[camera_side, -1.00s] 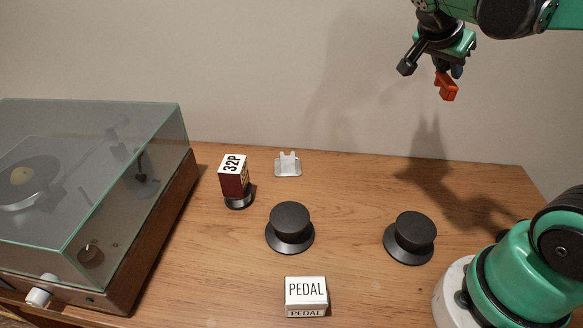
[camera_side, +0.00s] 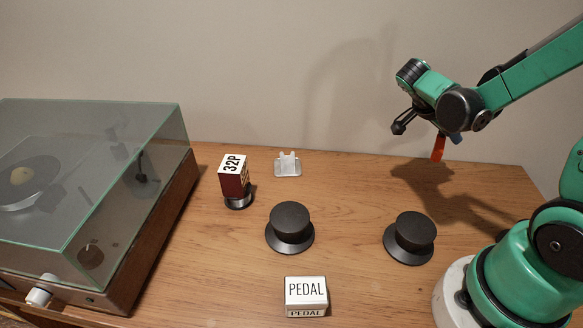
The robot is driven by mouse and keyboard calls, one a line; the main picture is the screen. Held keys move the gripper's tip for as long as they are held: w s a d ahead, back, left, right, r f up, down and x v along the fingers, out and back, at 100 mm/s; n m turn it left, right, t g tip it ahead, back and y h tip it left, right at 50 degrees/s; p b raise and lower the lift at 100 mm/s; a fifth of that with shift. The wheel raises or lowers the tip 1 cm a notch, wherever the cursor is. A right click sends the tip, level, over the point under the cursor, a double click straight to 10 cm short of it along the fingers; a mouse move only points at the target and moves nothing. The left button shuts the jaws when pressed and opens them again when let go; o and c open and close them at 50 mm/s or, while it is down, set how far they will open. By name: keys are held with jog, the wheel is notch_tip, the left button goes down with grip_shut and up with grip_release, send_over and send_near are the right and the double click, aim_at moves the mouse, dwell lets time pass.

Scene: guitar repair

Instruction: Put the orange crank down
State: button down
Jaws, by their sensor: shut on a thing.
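The orange crank (camera_side: 438,149) hangs below my gripper (camera_side: 443,134) at the upper right. My gripper is shut on its upper end, and the fingertips are mostly hidden behind my wrist. The crank is above the back right part of the wooden table (camera_side: 350,190), apart from the surface. A small white cradle (camera_side: 287,165) with upright prongs stands empty at the back middle of the table.
A box marked 32P (camera_side: 234,178) stands on a dark round base. Two black knobs, one at the middle (camera_side: 290,226) and one at the right (camera_side: 411,237), stand on the table. A PEDAL box (camera_side: 306,294) is in front. A glass-lidded turntable (camera_side: 95,200) fills the left.

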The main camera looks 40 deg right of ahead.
jog(key=shift+f, duration=2.7)
jog(key=shift+f, duration=0.35)
jog(key=shift+f, duration=0.2)
jog(key=c, duration=0.7)
grip_release()
